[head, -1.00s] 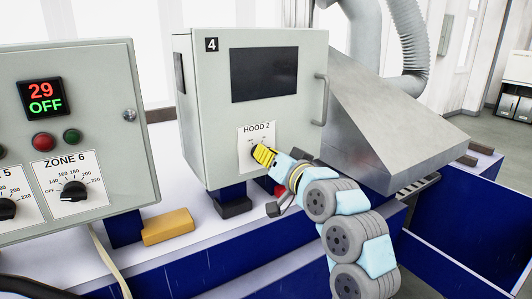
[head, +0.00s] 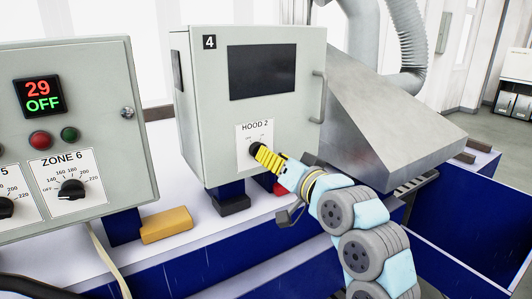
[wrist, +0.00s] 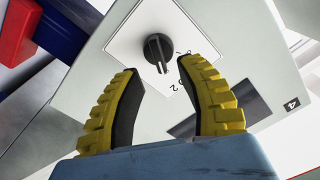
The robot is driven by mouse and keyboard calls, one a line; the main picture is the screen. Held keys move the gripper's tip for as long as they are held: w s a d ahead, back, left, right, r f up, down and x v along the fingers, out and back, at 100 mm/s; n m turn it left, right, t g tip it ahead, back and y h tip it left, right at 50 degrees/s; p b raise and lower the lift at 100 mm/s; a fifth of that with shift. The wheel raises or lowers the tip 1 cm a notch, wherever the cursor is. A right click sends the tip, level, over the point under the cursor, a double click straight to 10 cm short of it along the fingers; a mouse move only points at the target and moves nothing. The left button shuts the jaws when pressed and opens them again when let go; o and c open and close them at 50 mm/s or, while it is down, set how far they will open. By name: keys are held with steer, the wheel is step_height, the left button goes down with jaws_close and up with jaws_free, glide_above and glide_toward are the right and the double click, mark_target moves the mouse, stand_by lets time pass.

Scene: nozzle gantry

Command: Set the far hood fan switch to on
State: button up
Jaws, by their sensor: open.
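The hood fan switch is a round black knob (head: 256,149) on a white label marked HOOD 2, low on a grey cabinet (head: 305,120) numbered 4. In the wrist view the knob (wrist: 158,52) shows whole, with a light pointer line on its ridge. The small position marks beside it are too blurred to read, so I cannot tell its setting. My gripper (head: 266,158) points at the knob from the lower right. In the wrist view its yellow, black-lined fingers (wrist: 158,68) stand apart, open and empty, with the knob just beyond and between their tips.
A grey panel (head: 105,130) with ZONE 6 and other dials and a red and green display stands at the left. A yellow block (head: 166,225) lies on the white bench top. A metal hood (head: 400,130) slopes at the right. A door handle (head: 318,97) sticks out above my gripper.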

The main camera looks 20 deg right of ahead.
steer(key=s+d, duration=0.1)
steer(key=s, duration=0.6)
steer(key=shift+s+d, duration=0.15)
steer(key=shift+s, duration=0.25)
